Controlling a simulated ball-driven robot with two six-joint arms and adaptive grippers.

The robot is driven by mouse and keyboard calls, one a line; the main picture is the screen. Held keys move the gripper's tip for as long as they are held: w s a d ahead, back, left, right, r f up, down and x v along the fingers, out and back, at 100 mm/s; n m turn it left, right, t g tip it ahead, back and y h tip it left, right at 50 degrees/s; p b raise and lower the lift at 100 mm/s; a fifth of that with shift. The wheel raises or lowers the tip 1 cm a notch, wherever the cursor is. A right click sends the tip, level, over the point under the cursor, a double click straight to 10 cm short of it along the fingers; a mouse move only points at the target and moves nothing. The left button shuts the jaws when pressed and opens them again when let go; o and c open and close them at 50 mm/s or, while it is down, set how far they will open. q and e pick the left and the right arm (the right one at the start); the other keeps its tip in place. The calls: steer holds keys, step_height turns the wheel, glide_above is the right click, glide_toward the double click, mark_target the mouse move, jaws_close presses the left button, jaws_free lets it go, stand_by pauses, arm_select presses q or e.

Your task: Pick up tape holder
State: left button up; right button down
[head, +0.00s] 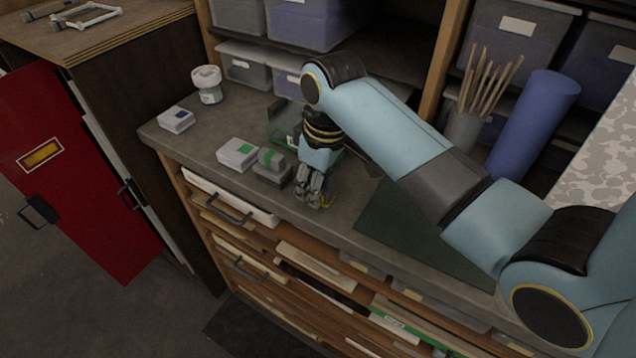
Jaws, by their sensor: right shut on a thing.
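My right gripper (318,190) points down just above the worktop, near its front edge. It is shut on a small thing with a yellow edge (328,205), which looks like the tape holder. The fingers hide most of this thing, and I cannot tell whether it still touches the worktop. My left gripper is not in view.
A dark green mat (410,235) lies right. Brushes (488,85) and a blue roll (532,120) stand behind.

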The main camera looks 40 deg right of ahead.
step_height(320, 180, up, 4)
steer(key=shift+r+b, duration=0.1)
steer(key=shift+b, duration=0.45)
steer(key=s+d+r, duration=0.1)
steer(key=s+r, duration=0.2)
steer(key=s, duration=0.2)
steer(key=s+d+r+b, duration=0.1)
steer(key=s+r, duration=0.2)
steer(key=s, duration=0.3)
steer(key=shift+s+r, duration=0.3)
steer(key=shift+r, duration=0.1)
steer(key=c, duration=1.5)
jaws_free()
steer(key=shift+d, duration=0.1)
jaws_close()
